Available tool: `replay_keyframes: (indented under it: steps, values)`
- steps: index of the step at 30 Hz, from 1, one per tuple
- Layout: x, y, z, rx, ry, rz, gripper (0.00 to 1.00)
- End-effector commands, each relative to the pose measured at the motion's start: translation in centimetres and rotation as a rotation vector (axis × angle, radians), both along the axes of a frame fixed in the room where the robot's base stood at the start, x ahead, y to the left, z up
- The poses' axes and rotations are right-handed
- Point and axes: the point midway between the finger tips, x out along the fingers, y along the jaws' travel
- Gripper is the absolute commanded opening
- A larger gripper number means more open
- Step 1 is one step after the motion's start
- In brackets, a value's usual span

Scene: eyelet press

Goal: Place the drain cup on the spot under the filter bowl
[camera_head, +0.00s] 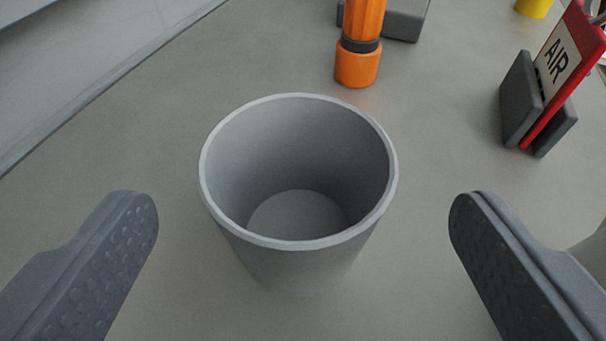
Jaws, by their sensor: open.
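The drain cup (300,262) is a grey, empty cup that stands upright on the grey bench top, with its wide mouth up. My gripper (303,215) is open, with one dark textured finger to the left of the cup and the other to the right. Both fingers are clear of the cup, with a gap on each side. The filter bowl and the spot under it cannot be made out in this view.
An orange cylinder with a dark band (358,62) stands just behind the cup, by a dark grey block (405,20). A red-edged AIR sign (557,70) in a dark holder (521,98) is at right. A yellow object (533,8) is at top right. The bench is clear at left.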

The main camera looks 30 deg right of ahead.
Motion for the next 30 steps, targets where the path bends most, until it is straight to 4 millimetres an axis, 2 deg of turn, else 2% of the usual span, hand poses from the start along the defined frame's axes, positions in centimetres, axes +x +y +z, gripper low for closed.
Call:
replay_keyframes:
  steps: [5,10,15,21,22,27,29,30]
  values:
    - [0.9,-0.5,-0.5,0.000,-0.001,-0.001,0.86]
    - [2.7,-1.5,-1.7,0.001,0.001,-0.001,0.86]
    - [4.2,-2.4,-2.0,0.001,-0.002,-0.001,0.86]
    - [4.3,-2.4,-1.9,0.001,-0.002,0.001,0.86]
    - [4.3,-2.4,-1.9,0.001,-0.002,0.001,0.83]
    - [4.3,-2.4,-1.9,0.001,-0.001,0.001,0.37]
    - [4.3,-2.4,-1.9,0.001,-0.001,0.001,0.37]
    - [4.2,-2.4,-1.9,0.001,-0.001,0.001,0.33]
